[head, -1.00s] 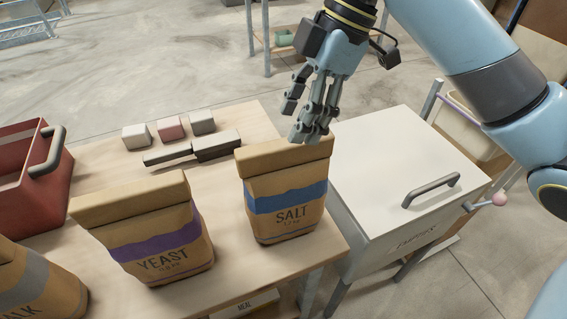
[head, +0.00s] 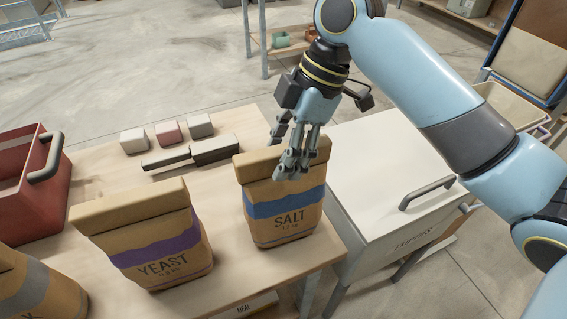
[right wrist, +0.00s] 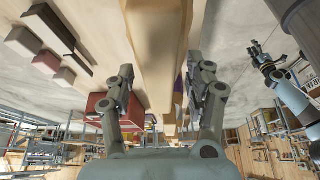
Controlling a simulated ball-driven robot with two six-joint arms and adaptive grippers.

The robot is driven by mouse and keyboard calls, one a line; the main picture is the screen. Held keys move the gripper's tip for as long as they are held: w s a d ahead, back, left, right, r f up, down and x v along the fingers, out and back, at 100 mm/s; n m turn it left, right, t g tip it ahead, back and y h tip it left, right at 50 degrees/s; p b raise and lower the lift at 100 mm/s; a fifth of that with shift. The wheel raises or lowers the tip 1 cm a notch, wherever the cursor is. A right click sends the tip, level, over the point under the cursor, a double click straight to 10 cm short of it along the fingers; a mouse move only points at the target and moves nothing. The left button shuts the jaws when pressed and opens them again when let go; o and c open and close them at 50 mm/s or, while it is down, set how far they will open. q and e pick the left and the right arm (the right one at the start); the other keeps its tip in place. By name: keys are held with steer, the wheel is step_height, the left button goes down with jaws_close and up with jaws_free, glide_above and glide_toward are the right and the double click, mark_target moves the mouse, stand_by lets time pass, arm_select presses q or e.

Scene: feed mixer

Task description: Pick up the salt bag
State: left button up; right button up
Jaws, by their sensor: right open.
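The salt bag (head: 284,207) is a brown paper bag with a blue band and a folded top. It stands upright at the right front corner of the wooden table. My right gripper (head: 284,157) is open at the bag's folded top, one finger in front of it. In the right wrist view the brown folded top (right wrist: 158,55) runs between the two open fingers (right wrist: 163,85); contact cannot be told. My left gripper (right wrist: 264,62) shows small at the right of that view, its jaws unclear; it is outside the head view.
The yeast bag (head: 160,252) with a purple band stands to the left, another bag (head: 35,290) beyond it. A red bin (head: 25,190), small blocks (head: 168,133) and dark bars (head: 215,149) are on the table (head: 110,172). A white lidded box (head: 375,150) stands right.

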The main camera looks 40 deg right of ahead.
steer(key=shift+f, duration=0.2)
stand_by(0.3)
jaws_close()
steer(key=shift+r, duration=0.1)
